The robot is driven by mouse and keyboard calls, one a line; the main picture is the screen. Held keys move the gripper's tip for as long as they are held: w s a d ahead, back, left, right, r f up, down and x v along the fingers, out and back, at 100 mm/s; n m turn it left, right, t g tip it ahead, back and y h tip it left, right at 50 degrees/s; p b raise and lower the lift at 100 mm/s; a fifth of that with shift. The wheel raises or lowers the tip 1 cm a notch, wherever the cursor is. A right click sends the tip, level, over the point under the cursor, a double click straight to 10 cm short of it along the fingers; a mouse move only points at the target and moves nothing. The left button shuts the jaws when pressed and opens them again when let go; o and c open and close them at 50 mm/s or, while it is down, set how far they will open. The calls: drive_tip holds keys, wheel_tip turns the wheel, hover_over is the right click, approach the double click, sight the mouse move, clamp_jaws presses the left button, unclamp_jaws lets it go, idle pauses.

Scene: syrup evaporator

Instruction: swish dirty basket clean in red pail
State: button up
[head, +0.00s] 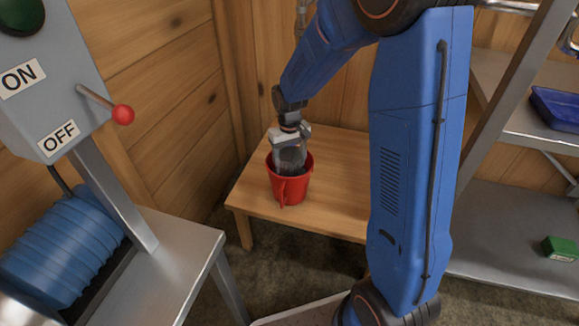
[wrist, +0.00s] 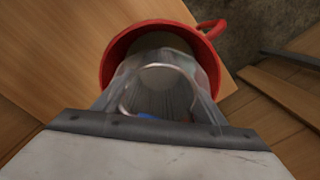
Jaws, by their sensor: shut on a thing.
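The red pail (head: 291,188) stands upright on a low wooden table and has a handle on its near side. The basket (head: 290,158) is a grey, shiny cylinder with its lower part inside the pail and its upper part above the rim. My gripper (head: 290,137) is shut on the top of the basket, directly above the pail. In the wrist view, the basket (wrist: 160,90) reaches down into the mouth of the red pail (wrist: 120,47). The basket's bottom and any dirt on it cannot be made out.
The wooden table (head: 335,170) has bare room right of the pail. A grey ON/OFF box with a red-knobbed lever (head: 123,115) stands at left, above a metal bench (head: 180,250). Metal shelves (head: 500,225) at right hold a blue tray (head: 556,108) and a green box (head: 560,248).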

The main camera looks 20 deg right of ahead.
drive_tip(key=shift+r, duration=5.9)
